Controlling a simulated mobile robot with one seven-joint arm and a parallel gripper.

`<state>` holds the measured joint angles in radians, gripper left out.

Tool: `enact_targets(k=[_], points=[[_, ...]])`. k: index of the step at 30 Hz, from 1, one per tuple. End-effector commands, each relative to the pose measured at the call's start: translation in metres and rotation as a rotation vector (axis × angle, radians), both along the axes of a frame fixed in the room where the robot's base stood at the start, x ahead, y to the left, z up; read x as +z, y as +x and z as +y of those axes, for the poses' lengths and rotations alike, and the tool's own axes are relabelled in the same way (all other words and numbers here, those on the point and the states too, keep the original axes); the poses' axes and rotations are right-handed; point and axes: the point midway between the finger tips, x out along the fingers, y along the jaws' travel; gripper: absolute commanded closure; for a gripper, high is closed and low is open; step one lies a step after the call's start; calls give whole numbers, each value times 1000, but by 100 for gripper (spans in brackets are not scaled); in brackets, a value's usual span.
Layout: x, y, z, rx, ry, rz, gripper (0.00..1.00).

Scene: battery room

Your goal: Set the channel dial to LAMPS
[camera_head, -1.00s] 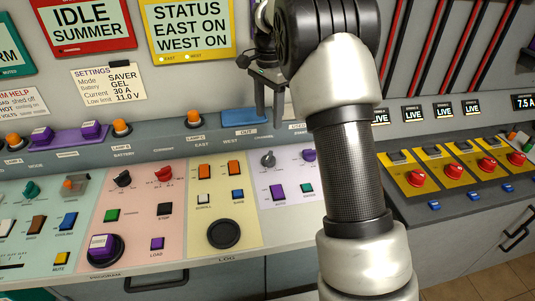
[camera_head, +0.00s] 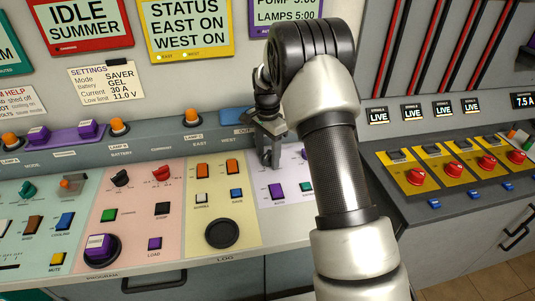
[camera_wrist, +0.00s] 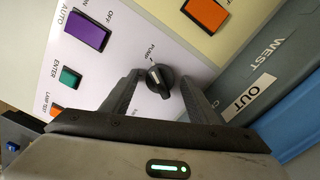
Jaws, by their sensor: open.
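The channel dial (camera_wrist: 159,79) is a small dark grey knob on the pale lilac panel section. In the wrist view its white pointer mark faces the PUMP label (camera_wrist: 154,50). Another label, mostly hidden by a finger, lies on the near side of the dial and cannot be read. My gripper (camera_wrist: 161,82) is open, with one finger on each side of the dial; I cannot tell whether either touches it. In the head view my gripper (camera_head: 272,160) points down at the lilac section and hides the dial.
A purple button (camera_wrist: 87,32), a teal ENTER button (camera_wrist: 70,78) and an orange LAMP TEST button lie near the dial. An orange switch (camera_wrist: 205,13) is on the neighbouring cream section. The ledge with the OUT label (camera_wrist: 248,97) runs close behind my fingers.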

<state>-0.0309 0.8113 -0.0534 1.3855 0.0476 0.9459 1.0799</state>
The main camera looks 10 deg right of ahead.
Motion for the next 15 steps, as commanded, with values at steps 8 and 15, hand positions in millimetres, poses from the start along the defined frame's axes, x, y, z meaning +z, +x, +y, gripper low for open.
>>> enact_targets(k=[8,15], points=[[0,0,0,0,0,0,56],[0,0,0,1,0,0,87]])
